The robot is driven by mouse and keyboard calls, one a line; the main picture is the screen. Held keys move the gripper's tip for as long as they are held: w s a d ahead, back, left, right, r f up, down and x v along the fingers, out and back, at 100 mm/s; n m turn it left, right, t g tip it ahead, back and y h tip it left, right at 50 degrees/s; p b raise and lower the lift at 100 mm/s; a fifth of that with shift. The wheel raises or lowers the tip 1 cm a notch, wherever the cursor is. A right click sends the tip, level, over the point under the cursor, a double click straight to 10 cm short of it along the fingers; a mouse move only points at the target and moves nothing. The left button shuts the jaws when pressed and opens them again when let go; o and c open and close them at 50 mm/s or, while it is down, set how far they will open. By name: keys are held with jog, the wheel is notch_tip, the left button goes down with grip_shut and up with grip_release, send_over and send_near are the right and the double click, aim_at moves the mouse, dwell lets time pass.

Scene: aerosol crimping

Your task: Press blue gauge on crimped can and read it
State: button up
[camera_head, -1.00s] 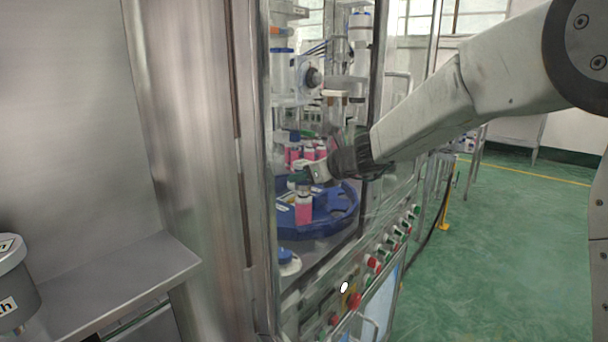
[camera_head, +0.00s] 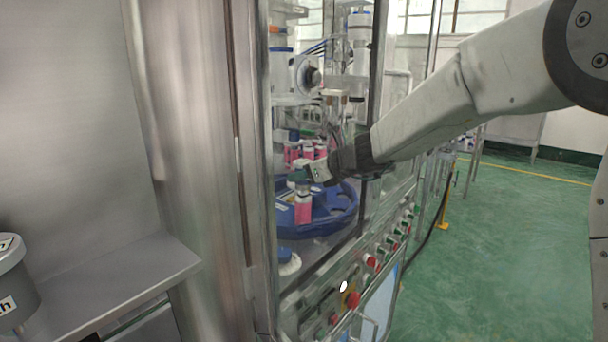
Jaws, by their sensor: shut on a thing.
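A pink can (camera_head: 303,209) with a pale top stands upright at the near side of the blue round carousel (camera_head: 338,222) inside the machine. My gripper (camera_head: 309,174) reaches in from the right, just above this can. It is shut on a small, partly hidden greenish and pale thing (camera_head: 297,176) over the can's top. I cannot tell whether this is the blue gauge, or whether it touches the can. No dial reading can be made out.
Several more pink cans (camera_head: 308,153) stand behind my gripper. A round white thing (camera_head: 289,264) sits at the lower left of the carousel. The machine's door frame (camera_head: 245,150) is close on the left. Buttons (camera_head: 371,261) line the front panel. A steel shelf (camera_head: 130,270) is at left.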

jog(key=shift+f, duration=1.1)
dwell(0.7)
jog(key=shift+r, duration=0.1)
jog(key=shift+r, duration=2.45)
jog(key=s+d, duration=1)
jog(key=d, duration=0.3)
jog(key=shift+s+d, duration=0.2)
